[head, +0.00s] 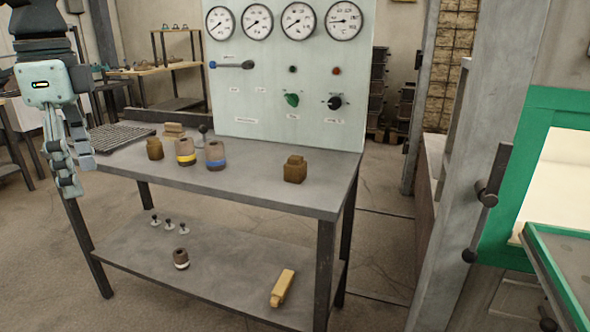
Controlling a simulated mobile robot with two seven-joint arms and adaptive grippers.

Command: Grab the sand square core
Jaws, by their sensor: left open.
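A brown, sand-coloured square core (295,170) with a narrower top stands upright on the right part of the grey metal table top (245,187). My left gripper (74,172) hangs at the left edge of the view, fingers pointing down. It is open and empty, beside the table's left end and well apart from the square core. My right gripper is not in view.
A gauge panel (284,80) rises behind. The lower shelf (222,277) holds a tan block (283,288) and small parts.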

